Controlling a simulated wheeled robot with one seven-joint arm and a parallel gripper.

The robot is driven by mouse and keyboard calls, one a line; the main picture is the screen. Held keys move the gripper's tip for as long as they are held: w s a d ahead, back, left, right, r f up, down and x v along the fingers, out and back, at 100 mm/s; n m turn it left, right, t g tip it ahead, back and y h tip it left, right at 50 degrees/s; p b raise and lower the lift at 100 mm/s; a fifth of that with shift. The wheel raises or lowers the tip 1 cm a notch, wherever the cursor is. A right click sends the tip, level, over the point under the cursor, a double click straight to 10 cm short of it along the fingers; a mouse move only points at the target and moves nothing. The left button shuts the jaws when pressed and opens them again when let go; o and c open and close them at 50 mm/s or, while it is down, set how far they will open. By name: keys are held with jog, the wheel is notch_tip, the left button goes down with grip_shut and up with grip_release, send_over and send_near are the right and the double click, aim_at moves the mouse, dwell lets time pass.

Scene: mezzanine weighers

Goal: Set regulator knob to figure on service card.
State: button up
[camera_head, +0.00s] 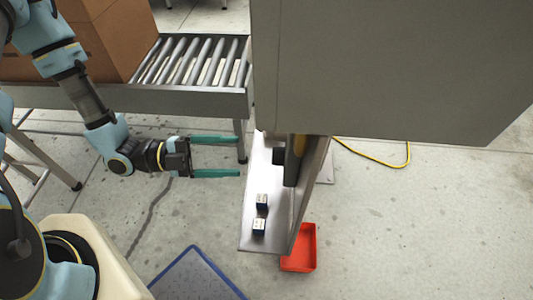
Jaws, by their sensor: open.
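My gripper (238,157) points right, with its two teal fingers apart and nothing between them. It is left of a narrow metal ledge (254,185). A dark, knob-like part (279,156) sits at the ledge's upper end, beside a dark upright piece with a yellow part (296,150). I cannot tell whether either is the regulator knob. The gripper is apart from both. No service card or figure is readable here; the large grey cabinet (400,65) hides what is behind and beneath it.
Two small dark blocks with pale labelled tops, one (262,200) behind the other (259,225), stand on the ledge. A red bin (313,235) and blue mat (195,280) lie on the floor. A roller conveyor (190,98) bears a cardboard box (110,40). A yellow cable (375,165) trails right.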

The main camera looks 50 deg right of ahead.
aim_at(278, 156)
jog(key=p+x, duration=0.1)
jog(key=x, duration=0.7)
jog(key=shift+s+d, duration=0.15)
jog(key=shift+c, duration=0.4)
grip_shut()
